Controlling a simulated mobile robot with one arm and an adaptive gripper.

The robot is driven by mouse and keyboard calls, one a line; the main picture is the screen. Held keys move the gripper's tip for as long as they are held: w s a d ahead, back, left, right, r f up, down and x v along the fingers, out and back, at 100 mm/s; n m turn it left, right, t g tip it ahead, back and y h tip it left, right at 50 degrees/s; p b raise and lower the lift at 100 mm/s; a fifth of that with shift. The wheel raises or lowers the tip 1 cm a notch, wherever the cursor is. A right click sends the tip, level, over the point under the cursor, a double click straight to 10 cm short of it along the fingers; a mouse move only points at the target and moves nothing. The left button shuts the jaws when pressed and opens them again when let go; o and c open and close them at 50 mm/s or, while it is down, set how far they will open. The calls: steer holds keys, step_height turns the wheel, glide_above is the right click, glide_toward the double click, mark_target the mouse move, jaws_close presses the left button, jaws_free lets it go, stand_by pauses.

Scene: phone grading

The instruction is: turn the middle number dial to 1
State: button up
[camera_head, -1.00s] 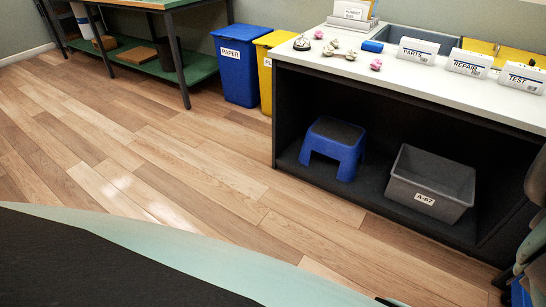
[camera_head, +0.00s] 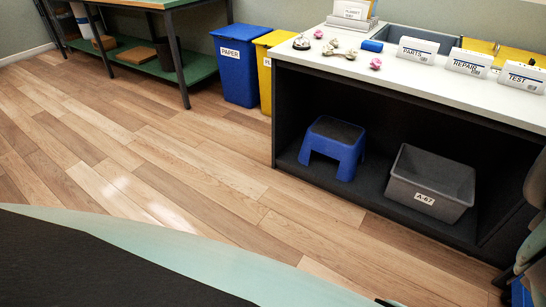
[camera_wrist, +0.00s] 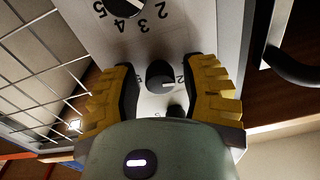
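In the wrist view, a black round dial (camera_wrist: 160,77) sits on a white panel (camera_wrist: 188,38) between my fingers. It has a pale mark toward the right, near a digit that looks like 2; other digits around it are mostly hidden. A larger-looking dial (camera_wrist: 120,6) with upside-down numbers 5, 4, 3 and 2 is cut off at the top. Another dark knob (camera_wrist: 175,111) shows partly below, hidden by my gripper's body. My gripper (camera_wrist: 162,80) is open, with one yellow-and-black finger on each side of the middle dial and gaps visible between.
A wire grid (camera_wrist: 35,65) lies left of the panel, and a dark curved handle (camera_wrist: 291,66) lies right. In the head view, a white-topped bench (camera_head: 420,85) holds small items, with a blue step stool (camera_head: 332,148) and grey bin (camera_head: 430,185) below. The wood floor is clear.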

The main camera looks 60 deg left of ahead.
steer(key=shift+o, duration=0.8)
steer(key=v, duration=1.2)
steer(key=shift+a, duration=0.1)
stand_by(0.3)
steer(key=shift+w+r, duration=0.1)
stand_by(0.3)
